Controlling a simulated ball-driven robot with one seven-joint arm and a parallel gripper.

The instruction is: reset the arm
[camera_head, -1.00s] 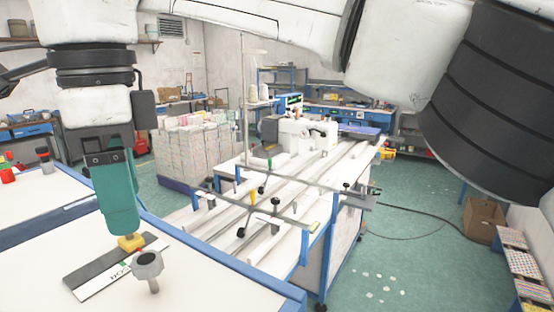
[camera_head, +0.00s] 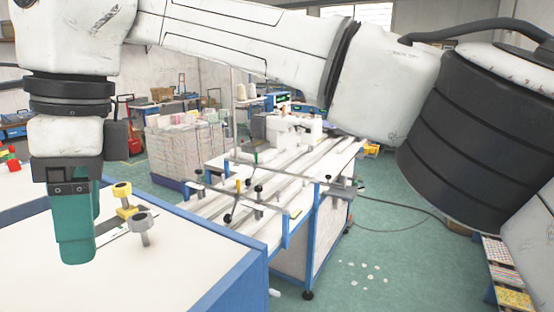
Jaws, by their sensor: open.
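My gripper (camera_head: 77,252), with teal fingers, hangs pointing down at the left over the white worktop (camera_head: 165,275). I see it nearly side-on, so the gap between its fingers is hidden. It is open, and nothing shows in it. To its right, a yellow knob (camera_head: 123,192) and a grey knob (camera_head: 141,225) stand on the worktop. A flat ruler-like strip (camera_head: 115,232) lies by them, partly behind the fingers. The fingertips appear above the worktop, but the exact height cannot be told.
A long sewing bench (camera_head: 270,185) with rails and a white sewing machine (camera_head: 290,130) stands beyond the worktop. Stacked pale bundles (camera_head: 187,150) stand behind.

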